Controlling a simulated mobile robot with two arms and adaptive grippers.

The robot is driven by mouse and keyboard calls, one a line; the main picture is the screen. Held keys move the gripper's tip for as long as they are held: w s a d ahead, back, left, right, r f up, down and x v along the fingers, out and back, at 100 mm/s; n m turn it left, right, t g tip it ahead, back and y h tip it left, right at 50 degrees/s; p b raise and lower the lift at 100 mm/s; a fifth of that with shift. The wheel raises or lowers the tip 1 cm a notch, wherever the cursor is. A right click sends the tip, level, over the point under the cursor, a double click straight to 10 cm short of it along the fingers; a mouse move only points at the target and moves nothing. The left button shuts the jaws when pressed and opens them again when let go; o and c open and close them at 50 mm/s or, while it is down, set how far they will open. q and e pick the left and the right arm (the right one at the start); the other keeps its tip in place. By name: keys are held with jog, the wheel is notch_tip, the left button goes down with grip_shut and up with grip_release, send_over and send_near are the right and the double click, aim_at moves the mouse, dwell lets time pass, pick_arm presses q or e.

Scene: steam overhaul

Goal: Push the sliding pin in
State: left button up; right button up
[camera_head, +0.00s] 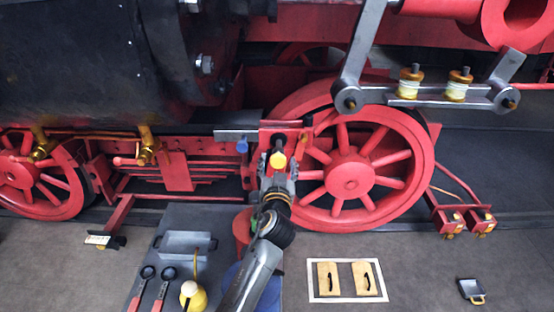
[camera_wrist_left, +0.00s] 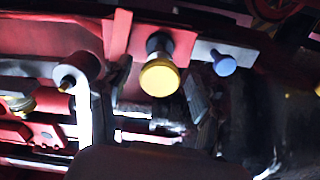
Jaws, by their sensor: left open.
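A pin with a yellow round head and a dark shank (camera_head: 278,160) sticks out of a red bracket between the wheels. It also shows in the wrist view (camera_wrist_left: 159,77), with the shank going up into the bracket. My left gripper (camera_head: 279,175) is open just below and in front of the yellow head. In the wrist view its fingers stand on either side of the head, with visible gaps; I cannot tell whether they touch it. A smaller blue-headed pin (camera_head: 242,146) sits to the left in the head view, and at the right in the wrist view (camera_wrist_left: 223,64). My right gripper is not in view.
A large red wheel (camera_head: 350,176) stands close right of the gripper. Grey rods (camera_head: 420,99) hang above it. A grey mat (camera_head: 190,217) with a tray and red-handled tools lies lower left. A white-framed board with two wooden blocks (camera_head: 328,277) lies on the floor.

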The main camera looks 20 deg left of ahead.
aim_at(278, 152)
pick_arm(q)
jog(key=shift+s+d+r, duration=0.1)
jog(key=shift+s+d, duration=0.05)
jog(key=shift+s, duration=0.05)
jog(key=c, duration=0.7)
grip_shut()
jog(key=shift+w, duration=0.1)
jog(key=b+x, duration=0.3)
jog(key=x, duration=0.1)
jog(key=shift+w+f+b, duration=0.2)
jog(key=shift+w+b, duration=0.15)
jog(key=shift+w+a+r, duration=0.1)
jog(key=shift+w+a, duration=0.1)
jog(key=shift+a, duration=0.1)
jog(key=shift+s+r, duration=0.1)
jog(key=shift+r, duration=0.15)
pick_arm(e)
notch_tip(278, 152, down, 4)
jog(key=shift+r, duration=0.15)
